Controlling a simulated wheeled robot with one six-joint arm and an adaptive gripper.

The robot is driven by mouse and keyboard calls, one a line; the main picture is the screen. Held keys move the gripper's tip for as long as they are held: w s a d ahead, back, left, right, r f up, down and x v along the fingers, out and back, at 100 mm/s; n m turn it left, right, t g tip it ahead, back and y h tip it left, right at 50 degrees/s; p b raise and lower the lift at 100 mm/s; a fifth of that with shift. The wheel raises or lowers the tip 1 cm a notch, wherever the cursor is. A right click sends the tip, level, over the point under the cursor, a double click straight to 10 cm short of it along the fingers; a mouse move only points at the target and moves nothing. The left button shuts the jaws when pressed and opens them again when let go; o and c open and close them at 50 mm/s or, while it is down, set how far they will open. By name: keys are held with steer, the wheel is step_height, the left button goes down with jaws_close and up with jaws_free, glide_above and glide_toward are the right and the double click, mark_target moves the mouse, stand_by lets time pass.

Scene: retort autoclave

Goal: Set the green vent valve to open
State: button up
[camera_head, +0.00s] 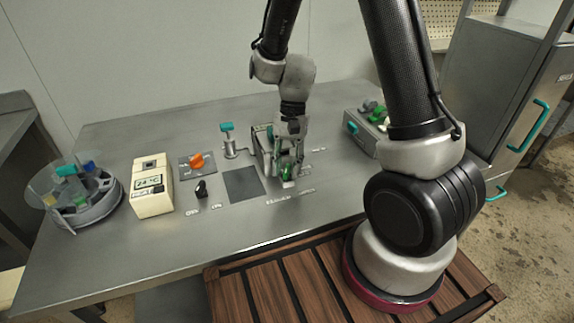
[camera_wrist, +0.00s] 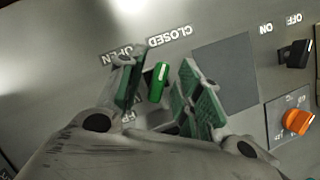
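The green vent valve (camera_wrist: 158,82) is a small knob-like handle with a white mark at its upper end in the wrist view. The mark points up and slightly right, towards the near end of the CLOSED label (camera_wrist: 170,38). The OPEN label (camera_wrist: 115,56) is to the left, partly covered by a finger. My gripper (camera_wrist: 162,98) is open, with one green-padded finger on each side of the handle and gaps visible on both sides. In the head view my gripper (camera_head: 288,172) is low over the panel, and the green handle shows between its fingers.
An orange knob (camera_head: 197,161) and a black ON/OFF switch (camera_head: 201,190) are left of a dark plate (camera_head: 243,184). A cream temperature display (camera_head: 152,187) and a round clear-covered carousel (camera_head: 80,195) stand further left. A grey box (camera_head: 363,130) is at right.

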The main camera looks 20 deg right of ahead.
jaws_close()
steer(key=shift+n, duration=0.3)
steer(key=n+h, duration=0.1)
steer(key=n, duration=0.2)
steer(key=n+h, duration=0.1)
steer(key=n, duration=0.2)
steer(key=shift+g+h, duration=0.3)
steer(key=shift+g, duration=0.1)
steer(key=n+h, duration=0.1)
steer(key=n, duration=0.2)
steer(key=shift+n, duration=0.4)
steer(key=shift+n+t+h, duration=0.4)
steer(key=shift+n+h, duration=0.3)
steer(key=shift+n, duration=0.9)
steer(key=shift+w+n, duration=0.1)
steer(key=shift+n, duration=0.2)
jaws_free()
